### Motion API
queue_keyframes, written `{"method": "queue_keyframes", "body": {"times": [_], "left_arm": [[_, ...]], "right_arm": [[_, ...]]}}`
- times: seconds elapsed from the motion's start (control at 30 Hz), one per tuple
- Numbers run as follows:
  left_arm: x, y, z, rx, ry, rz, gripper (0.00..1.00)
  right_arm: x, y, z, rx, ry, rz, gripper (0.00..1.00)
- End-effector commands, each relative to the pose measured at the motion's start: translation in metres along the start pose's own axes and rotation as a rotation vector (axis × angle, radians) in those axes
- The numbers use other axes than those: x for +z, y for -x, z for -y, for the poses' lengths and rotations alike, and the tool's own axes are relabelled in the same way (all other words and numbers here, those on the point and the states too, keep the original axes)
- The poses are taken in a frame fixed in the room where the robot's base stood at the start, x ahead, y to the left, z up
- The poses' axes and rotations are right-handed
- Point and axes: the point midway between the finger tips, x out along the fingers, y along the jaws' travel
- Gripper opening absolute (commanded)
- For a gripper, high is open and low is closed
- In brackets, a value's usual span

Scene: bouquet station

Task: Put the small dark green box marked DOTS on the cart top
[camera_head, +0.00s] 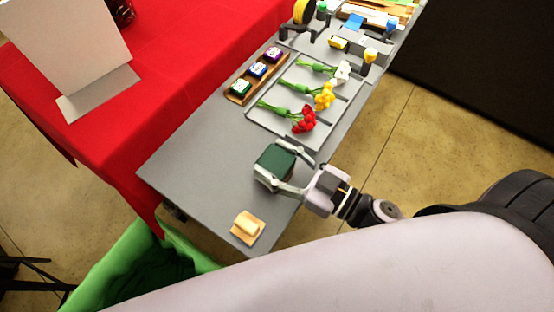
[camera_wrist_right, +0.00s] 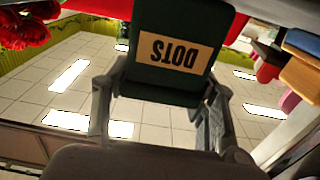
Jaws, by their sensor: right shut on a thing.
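The small dark green box (camera_head: 275,162) is between the fingers of my right gripper (camera_head: 283,172) in the head view, over the near right part of the grey cart top (camera_head: 190,165). My right gripper is shut on it, one finger on each side. In the right wrist view the box (camera_wrist_right: 170,80) fills the upper middle, and its tan DOTS label (camera_wrist_right: 172,53) reads upside down. I cannot tell whether the box's underside touches the cart top. My left gripper is not in view.
A tan wooden piece (camera_head: 247,226) lies at the near corner. A wooden holder (camera_head: 244,98) with small boxes and a grey tray (camera_head: 337,112) with red, yellow and white flowers are farther back. The cart top's left part is clear.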

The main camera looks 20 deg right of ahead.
Motion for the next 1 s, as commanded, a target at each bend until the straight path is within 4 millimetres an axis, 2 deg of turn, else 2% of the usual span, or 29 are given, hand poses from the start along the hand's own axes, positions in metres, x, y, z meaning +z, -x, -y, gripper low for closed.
{"method": "queue_keyframes", "body": {"times": [0.23,0.27,0.53,1.0], "left_arm": [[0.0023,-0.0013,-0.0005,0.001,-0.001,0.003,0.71],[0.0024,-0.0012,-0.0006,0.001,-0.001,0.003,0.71],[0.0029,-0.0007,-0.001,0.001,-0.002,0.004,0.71],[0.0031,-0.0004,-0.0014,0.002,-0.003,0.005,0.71]], "right_arm": [[0.0021,-0.0001,0.0,0.0,0.001,0.0,0.23],[0.0025,0.0,-0.0001,0.0,0.001,0.0,0.53],[0.0016,0.0,0.0,0.0,0.001,0.0,0.71],[0.0012,0.0,0.0,0.0,0.001,0.0,0.73]]}}
